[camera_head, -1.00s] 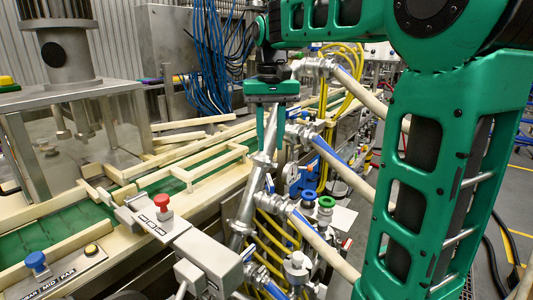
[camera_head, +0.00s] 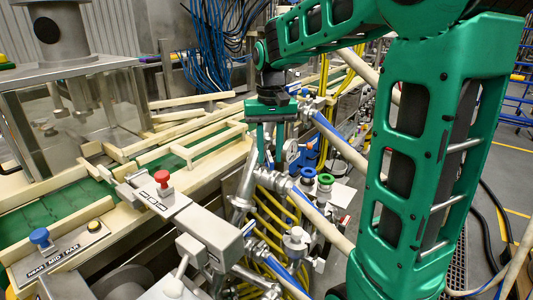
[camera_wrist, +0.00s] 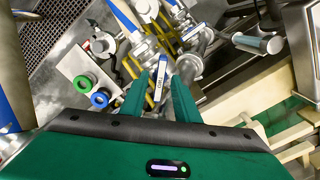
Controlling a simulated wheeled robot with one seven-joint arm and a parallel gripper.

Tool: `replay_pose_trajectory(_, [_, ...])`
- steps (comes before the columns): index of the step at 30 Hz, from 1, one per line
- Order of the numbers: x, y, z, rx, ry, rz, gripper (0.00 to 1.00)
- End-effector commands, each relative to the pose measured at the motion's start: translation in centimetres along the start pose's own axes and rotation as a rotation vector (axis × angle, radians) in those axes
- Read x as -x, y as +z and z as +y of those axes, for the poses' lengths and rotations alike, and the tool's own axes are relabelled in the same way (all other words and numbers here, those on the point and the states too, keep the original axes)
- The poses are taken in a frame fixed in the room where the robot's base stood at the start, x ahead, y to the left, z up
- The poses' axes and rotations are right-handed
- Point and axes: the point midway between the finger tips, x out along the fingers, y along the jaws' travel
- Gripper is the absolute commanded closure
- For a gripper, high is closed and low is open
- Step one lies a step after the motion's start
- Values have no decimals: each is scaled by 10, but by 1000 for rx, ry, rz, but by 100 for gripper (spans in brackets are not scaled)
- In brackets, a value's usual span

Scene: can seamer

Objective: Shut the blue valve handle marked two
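Several valves with blue lever handles stand along the pipes in the middle of the head view. In the wrist view, a narrow blue handle with a pale, marked face (camera_wrist: 181,101) lies between or just beside the fingertips of my gripper (camera_wrist: 176,75). I cannot read its mark or tell whether the fingers touch it.
A panel with green and blue knobs (camera_head: 325,179) stands right of the valves. A conveyor (camera_head: 60,222) with pale rails runs at left, with a red button (camera_head: 161,178) and a blue button (camera_head: 39,237) near it. Yellow hoses and pipes crowd the space below.

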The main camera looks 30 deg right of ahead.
Motion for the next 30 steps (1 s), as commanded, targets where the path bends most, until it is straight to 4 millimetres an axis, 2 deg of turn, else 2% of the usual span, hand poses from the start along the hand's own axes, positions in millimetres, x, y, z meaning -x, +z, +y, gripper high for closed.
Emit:
replay_pose_trajectory(7, [-1, 0, 0, 0, 0, 0, 72])
replay_pose_trajectory(10, [-1, 0, 0, 0, 0, 0, 95])
replay_pose_trajectory(11, [-1, 0, 0, 0, 0, 0, 100])
replay_pose_trajectory(22, [0, 0, 0, -31, 0, 0, 100])
replay_pose_trajectory(30, [0, 0, -1, -180, 0, 0, 100])
